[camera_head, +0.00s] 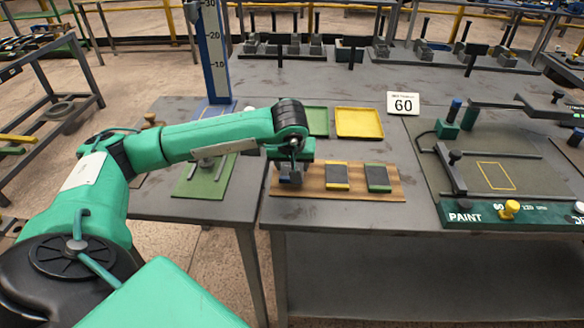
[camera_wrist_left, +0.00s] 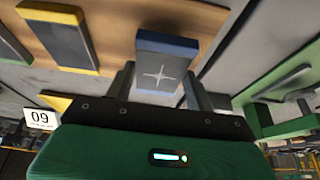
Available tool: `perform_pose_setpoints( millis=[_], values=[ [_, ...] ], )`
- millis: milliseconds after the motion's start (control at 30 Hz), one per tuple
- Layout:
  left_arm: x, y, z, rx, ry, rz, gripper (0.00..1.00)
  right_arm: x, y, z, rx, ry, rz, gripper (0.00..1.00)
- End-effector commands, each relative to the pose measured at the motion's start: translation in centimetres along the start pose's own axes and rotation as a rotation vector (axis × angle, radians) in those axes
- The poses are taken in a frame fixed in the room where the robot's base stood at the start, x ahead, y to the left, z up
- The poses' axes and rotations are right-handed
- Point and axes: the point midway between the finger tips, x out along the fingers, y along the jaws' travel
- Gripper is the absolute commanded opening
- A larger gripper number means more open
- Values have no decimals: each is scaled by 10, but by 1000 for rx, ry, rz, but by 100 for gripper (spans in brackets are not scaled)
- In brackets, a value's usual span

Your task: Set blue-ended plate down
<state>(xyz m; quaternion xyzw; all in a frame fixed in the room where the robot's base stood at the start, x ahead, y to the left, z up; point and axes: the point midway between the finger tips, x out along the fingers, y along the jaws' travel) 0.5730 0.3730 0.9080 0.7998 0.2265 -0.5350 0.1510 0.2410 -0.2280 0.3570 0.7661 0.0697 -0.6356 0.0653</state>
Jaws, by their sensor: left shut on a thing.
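My left gripper (camera_head: 291,170) is shut on the blue-ended plate (camera_head: 290,178) at the left end of the wooden board (camera_head: 312,188). In the left wrist view the blue-ended plate (camera_wrist_left: 166,62) sits between the two fingers, its grey face with a pale cross mark toward the camera. I cannot tell whether it touches the board; the gripper hides much of it in the head view. To its right on the board lie a yellow-ended plate (camera_head: 337,175) and a green-ended plate (camera_head: 378,178). My right gripper is not in view.
A green tray (camera_head: 317,121) and a yellow tray (camera_head: 359,122) lie behind the board. A blue upright scale (camera_head: 213,55) and a green mat (camera_head: 204,182) are to the left.

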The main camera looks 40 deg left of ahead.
Motion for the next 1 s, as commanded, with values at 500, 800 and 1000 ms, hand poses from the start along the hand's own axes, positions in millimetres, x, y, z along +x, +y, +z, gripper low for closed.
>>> perform_pose_setpoints(
  millis=[500,800,1000],
  values=[
    [15,0,6,0,3,2,0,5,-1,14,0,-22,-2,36],
    [16,0,7,0,0,1,76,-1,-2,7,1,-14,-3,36],
    [16,0,7,0,0,1,76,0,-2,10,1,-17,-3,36]
  ],
)
